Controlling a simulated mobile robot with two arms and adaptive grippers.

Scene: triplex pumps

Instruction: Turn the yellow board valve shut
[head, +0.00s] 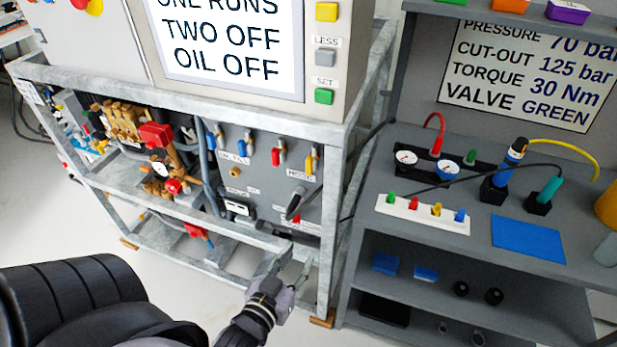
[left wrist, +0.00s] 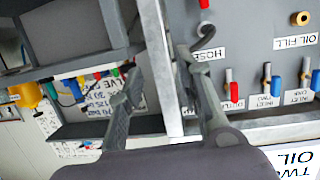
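The yellow board valve (head: 311,158) sits at the upper right of the grey panel (head: 262,185) inside the metal frame in the head view. Its handle hangs down, roughly upright. My left gripper (head: 288,270) is below and in front of the panel, well under the valve and touching nothing that I can make out. My right gripper is not in view.
A red valve (head: 278,153) and blue valves (head: 246,142) stand left of the yellow one. A black hose handle (head: 297,201) juts out below. The galvanised frame post (head: 333,215) rises just right of the panel. A grey bench (head: 400,215) with gauges is farther right.

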